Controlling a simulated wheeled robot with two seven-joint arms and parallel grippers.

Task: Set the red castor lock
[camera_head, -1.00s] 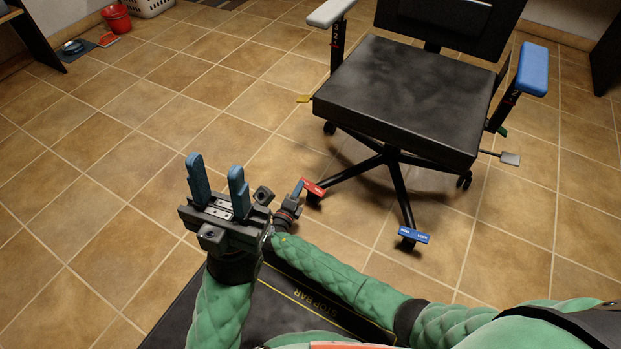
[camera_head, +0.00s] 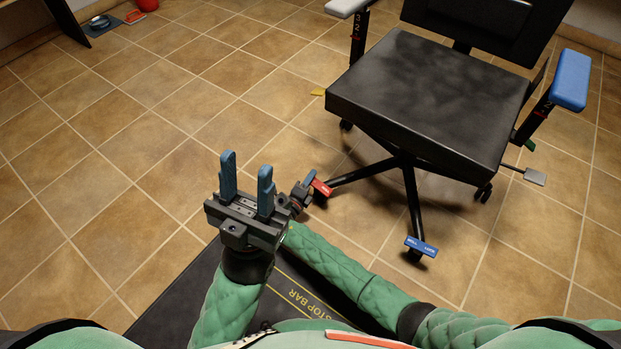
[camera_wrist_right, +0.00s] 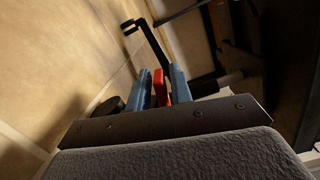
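The red castor lock (camera_head: 321,187) is a small red tab on the castor at the near left leg of the black office chair (camera_head: 430,95). My right gripper (camera_head: 312,182) is at this lock, partly hidden in the head view. In the right wrist view the red lock (camera_wrist_right: 160,88) stands between the two blue fingertips of my right gripper (camera_wrist_right: 162,86). The fingers are apart, with a narrow gap on the right of the tab; contact on the left is unclear. My left gripper (camera_head: 246,182) is open and empty, its fingers pointing up, left of the right gripper.
A blue castor lock (camera_head: 421,246) sits on the chair's near leg. A dark mat marked STOP BAR (camera_head: 180,300) lies below my arms.

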